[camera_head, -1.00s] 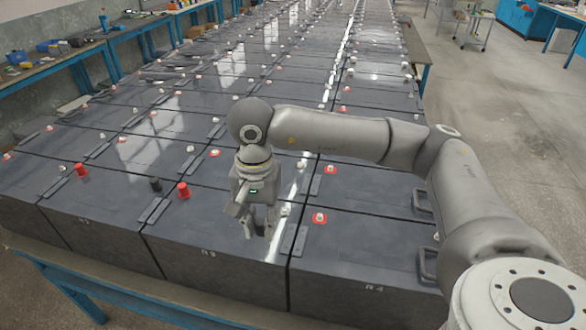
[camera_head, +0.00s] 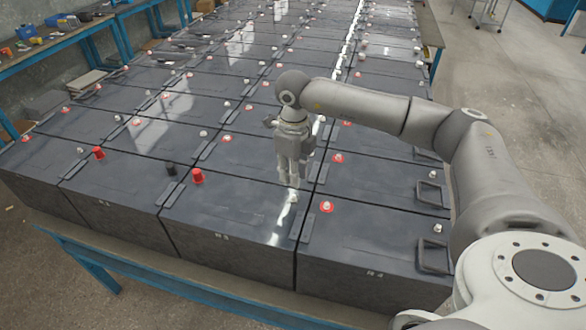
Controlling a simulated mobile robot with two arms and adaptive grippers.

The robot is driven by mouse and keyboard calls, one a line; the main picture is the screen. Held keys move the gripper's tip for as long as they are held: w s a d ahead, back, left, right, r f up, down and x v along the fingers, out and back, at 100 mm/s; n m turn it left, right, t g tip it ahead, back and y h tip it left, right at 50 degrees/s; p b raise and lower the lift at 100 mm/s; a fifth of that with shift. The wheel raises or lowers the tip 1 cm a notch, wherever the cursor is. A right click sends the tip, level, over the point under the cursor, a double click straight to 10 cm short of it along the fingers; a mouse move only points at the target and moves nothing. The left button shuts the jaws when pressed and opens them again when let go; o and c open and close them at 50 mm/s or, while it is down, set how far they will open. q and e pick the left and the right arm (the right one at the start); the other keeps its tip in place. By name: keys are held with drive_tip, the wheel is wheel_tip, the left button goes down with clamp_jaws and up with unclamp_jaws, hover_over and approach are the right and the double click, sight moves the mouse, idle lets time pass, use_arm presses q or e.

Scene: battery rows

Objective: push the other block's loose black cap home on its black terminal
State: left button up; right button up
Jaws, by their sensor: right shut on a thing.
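My right gripper (camera_head: 291,183) points down over the far right part of the block marked R3 (camera_head: 240,205). Its fingers look shut; what they hold is too small to make out. A bare pale terminal (camera_head: 293,196) shows at or just in front of the fingertips; I cannot tell whether they touch it. A black cap (camera_head: 170,169) stands upright on the right end of the block left of R3; whether it is fully seated is unclear. Red caps stand on R3 (camera_head: 197,176) and on the block left of it (camera_head: 98,152). My left gripper is out of view.
Block R4 (camera_head: 380,250) to the right has a bare terminal on a red ring (camera_head: 326,206) and a dark handle (camera_head: 432,254). Rows of similar blocks with small terminals stretch back. A blue-edged bench (camera_head: 170,280) runs along the front. Open floor lies right.

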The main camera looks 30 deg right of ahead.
sight(293, 196)
drive_tip(key=shift+f+b, duration=1.25)
drive_tip(key=shift+f, duration=1)
drive_tip(key=shift+f+b, duration=1.45)
drive_tip(key=shift+b, duration=0.1)
idle(1.3)
drive_tip(key=o, duration=1.3)
drive_tip(key=shift+c, duration=0.2)
drive_tip(key=shift+r, duration=0.1)
drive_tip(key=shift+r+p, duration=2.1)
drive_tip(key=shift+r, duration=1.35)
